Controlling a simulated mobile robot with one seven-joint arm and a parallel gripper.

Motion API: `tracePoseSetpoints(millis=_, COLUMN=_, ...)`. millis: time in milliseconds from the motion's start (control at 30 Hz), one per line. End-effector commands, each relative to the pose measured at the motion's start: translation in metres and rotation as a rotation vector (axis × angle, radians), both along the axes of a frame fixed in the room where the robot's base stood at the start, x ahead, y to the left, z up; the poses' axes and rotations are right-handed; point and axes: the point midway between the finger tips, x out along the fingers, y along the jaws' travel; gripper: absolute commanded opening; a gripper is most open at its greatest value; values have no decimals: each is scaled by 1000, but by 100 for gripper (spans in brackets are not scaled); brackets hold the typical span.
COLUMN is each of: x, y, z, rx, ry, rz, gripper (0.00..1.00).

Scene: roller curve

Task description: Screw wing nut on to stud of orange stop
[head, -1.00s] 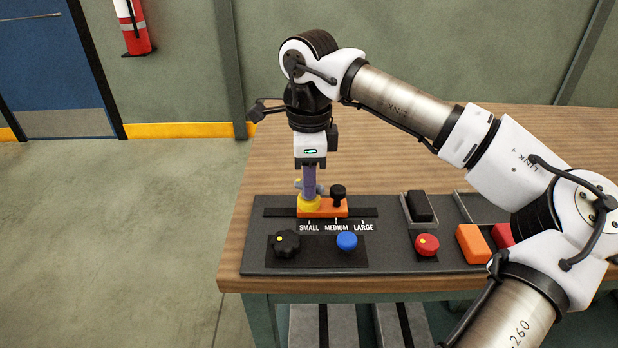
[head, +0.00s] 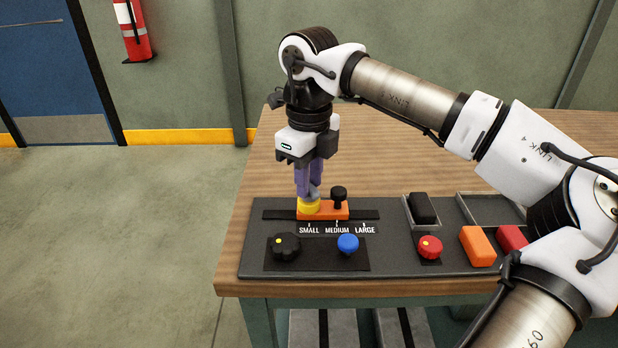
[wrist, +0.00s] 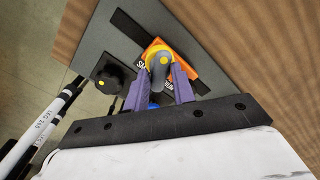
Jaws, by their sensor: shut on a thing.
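The orange stop (head: 333,209) sits on the dark slotted track (head: 366,214) of the panel, behind the SMALL and MEDIUM labels. My gripper (head: 309,190) points down over the yellow base. In the wrist view its purple fingers (wrist: 166,85) are shut on the grey wing nut (wrist: 159,65), which lies over the yellow base (wrist: 150,52). The stud is hidden, so I cannot tell how far the nut is threaded.
In front of the track are a black knob with a yellow dot (head: 286,247) and a blue knob (head: 348,243). To the right are a red button (head: 430,247), an orange block (head: 477,245), a red block (head: 511,238) and a black block (head: 422,208). The wooden table behind is clear.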

Motion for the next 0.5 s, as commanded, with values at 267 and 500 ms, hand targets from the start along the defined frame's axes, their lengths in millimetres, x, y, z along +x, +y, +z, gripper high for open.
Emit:
tracePoseSetpoints(millis=267, x=0, y=-1, z=0, rx=-3, ry=-1, rz=-100, gripper=0)
tracePoseSetpoints(millis=500, x=0, y=-1, z=0, rx=-3, ry=-3, rz=-447, gripper=0)
